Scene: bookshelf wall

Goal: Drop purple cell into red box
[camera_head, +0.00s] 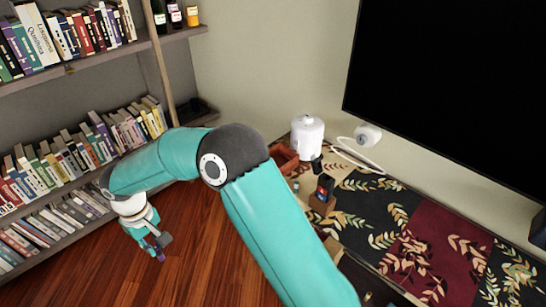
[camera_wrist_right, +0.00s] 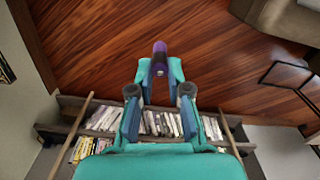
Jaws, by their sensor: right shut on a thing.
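My right gripper (camera_head: 157,245) hangs over the wooden floor, in front of the bookshelf, in the head view. It is shut on the purple cell (camera_head: 161,258), a small dark purple cylinder at its fingertips. In the right wrist view the purple cell (camera_wrist_right: 160,50) stands out between the teal fingertips (camera_wrist_right: 160,70), with floor behind it. The red box (camera_head: 284,158), a small open reddish-brown box, sits on the cabinet top beside a white rounded device, well to the right of the gripper. My arm partly covers it, and its inside is hardly visible. My left gripper is not in view.
The bookshelf (camera_head: 70,84) fills the left side. On the patterned cabinet top (camera_head: 378,222) stand the white device (camera_head: 307,136), a small wooden holder (camera_head: 322,202) with a dark item, and a white stand (camera_head: 367,137). A large black screen (camera_head: 455,75) hangs above. The floor (camera_head: 200,235) is open.

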